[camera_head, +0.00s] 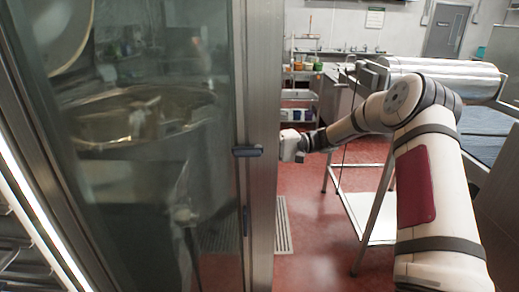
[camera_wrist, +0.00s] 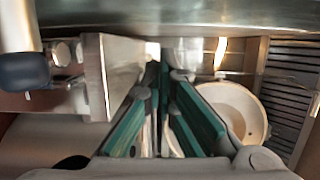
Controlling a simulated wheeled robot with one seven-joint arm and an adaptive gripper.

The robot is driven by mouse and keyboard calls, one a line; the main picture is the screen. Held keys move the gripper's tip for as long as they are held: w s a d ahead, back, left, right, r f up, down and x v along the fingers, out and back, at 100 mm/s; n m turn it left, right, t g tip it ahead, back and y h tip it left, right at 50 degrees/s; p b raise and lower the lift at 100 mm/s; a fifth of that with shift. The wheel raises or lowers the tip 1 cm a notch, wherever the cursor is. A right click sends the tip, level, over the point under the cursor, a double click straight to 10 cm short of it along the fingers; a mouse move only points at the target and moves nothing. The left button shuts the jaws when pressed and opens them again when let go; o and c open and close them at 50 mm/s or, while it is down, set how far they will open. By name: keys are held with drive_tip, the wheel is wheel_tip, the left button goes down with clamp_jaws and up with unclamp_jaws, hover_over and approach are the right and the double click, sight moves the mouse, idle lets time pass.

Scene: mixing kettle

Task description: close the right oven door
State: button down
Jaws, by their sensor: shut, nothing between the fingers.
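The glass oven door (camera_head: 262,75) fills the left of the head view, with a wide metal edge frame and a dark handle (camera_head: 248,151). It appears to stand open, but its hinge side is unclear. My gripper (camera_head: 290,146) is at the right edge of the door frame, at about handle height. Its fingertips are hidden behind the frame there, and I cannot tell whether they touch it. In the wrist view my gripper (camera_wrist: 158,88) shows green-padded fingers, shut and empty. A metal surface (camera_wrist: 180,15) crosses the top of that view.
A metal table (camera_head: 385,205) with a white lower shelf stands beyond my arm. A sink counter (camera_head: 340,52) and a shelf (camera_head: 299,100) with containers are at the back. Red floor (camera_head: 310,235) with a drain grate (camera_head: 283,225) lies open right of the door.

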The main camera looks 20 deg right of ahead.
drive_tip(key=s+a+p, duration=0.3)
drive_tip(key=a, duration=0.2)
drive_tip(key=shift+s+a, duration=0.35)
drive_tip(key=shift+a, duration=0.05)
